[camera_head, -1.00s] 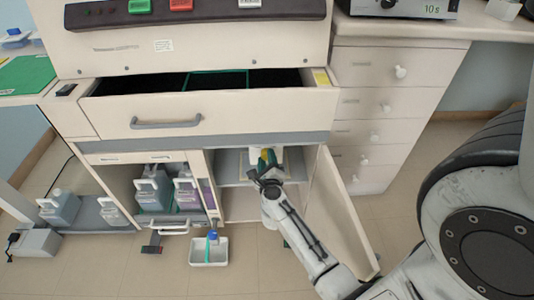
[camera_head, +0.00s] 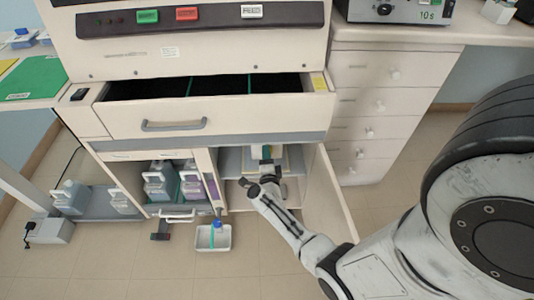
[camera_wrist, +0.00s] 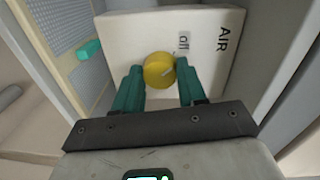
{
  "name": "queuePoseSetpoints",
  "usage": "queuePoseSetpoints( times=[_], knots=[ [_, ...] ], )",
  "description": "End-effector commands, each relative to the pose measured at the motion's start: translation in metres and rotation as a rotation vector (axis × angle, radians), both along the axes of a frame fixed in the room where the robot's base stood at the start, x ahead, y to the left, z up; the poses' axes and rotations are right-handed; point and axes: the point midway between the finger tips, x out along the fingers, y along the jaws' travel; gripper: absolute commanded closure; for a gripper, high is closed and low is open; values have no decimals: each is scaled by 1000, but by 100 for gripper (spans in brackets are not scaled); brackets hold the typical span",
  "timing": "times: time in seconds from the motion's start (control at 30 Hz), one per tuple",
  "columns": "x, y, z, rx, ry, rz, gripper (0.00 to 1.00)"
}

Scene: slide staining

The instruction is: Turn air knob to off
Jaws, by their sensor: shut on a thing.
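The yellow air knob (camera_wrist: 158,71) shows in the wrist view on a white panel (camera_wrist: 205,28) marked "AIR" and "off". My gripper (camera_wrist: 160,80) has its two green fingers on either side of the knob and is shut on it. A pale line on the knob points toward the "off" label (camera_wrist: 183,41). In the head view my gripper (camera_head: 264,155) reaches into the open lower right compartment (camera_head: 232,160) of the machine. The knob is hidden there behind my gripper and wrist.
The compartment's open door (camera_head: 334,195) stands just right of my arm. An open drawer (camera_head: 215,108) juts out above. Jugs (camera_head: 160,180) stand in the left compartment, and a white tray (camera_head: 213,238) with a blue-capped item sits on the floor.

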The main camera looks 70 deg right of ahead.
Motion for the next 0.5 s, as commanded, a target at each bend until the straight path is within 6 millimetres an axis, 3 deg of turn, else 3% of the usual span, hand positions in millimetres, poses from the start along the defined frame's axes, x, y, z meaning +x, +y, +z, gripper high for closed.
queuePoseSetpoints(
  times=[0.5],
  knots=[
    [1,1,-1,-35,89,3,90]
  ],
)
